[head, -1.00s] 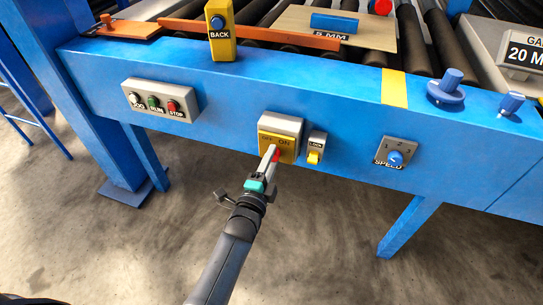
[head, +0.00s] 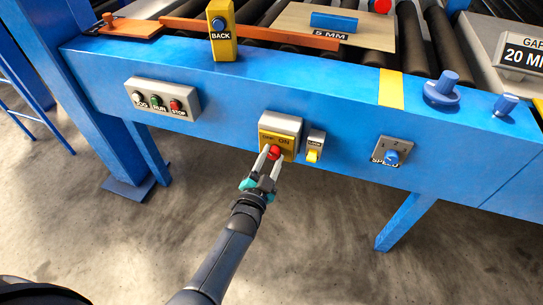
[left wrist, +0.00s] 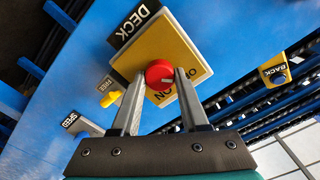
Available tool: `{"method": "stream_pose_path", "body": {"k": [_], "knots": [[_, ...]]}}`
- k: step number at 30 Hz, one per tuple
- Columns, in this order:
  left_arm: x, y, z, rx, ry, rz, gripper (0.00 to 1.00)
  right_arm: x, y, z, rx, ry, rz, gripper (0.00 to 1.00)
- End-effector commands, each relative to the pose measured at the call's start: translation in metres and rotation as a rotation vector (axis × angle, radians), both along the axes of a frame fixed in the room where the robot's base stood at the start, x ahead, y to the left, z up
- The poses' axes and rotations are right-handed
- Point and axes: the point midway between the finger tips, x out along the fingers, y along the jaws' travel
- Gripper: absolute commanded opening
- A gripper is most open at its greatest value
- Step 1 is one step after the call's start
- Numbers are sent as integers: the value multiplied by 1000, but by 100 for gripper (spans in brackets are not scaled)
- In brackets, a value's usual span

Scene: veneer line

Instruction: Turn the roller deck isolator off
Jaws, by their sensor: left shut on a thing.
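The deck isolator is a grey box (head: 293,127) with a yellow plate (head: 283,140) on the blue front beam. My left gripper (head: 272,157) is shut on the knob, one finger on each side. In the left wrist view the red knob (left wrist: 159,75) sits between the fingertips of my left gripper (left wrist: 161,82), under a "DECK" label (left wrist: 134,22). A short pale mark shows on the knob; the "OFF" lettering is partly hidden there. My right gripper is out of view.
A small yellow lock tab (head: 312,155) is close right of the isolator. A speed dial (head: 392,157) is further right, and a jog/run/stop button box (head: 163,100) is to the left. Rollers lie above the beam; the floor in front is clear.

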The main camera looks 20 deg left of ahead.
Motion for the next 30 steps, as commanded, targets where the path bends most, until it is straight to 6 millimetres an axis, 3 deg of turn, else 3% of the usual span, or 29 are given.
{"method": "stream_pose_path", "body": {"k": [19, 20, 27, 30], "knots": [[1, 1, 2, -56, -1, 1, 0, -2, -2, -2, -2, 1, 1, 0], [1, 1, 2, -56, -1, 1, 45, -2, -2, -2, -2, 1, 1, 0], [1, 1, 1, -53, 0, 1, 72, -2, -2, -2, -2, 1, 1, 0], [0, 0, 1, -53, 0, 0, 74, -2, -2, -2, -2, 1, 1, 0]]}}
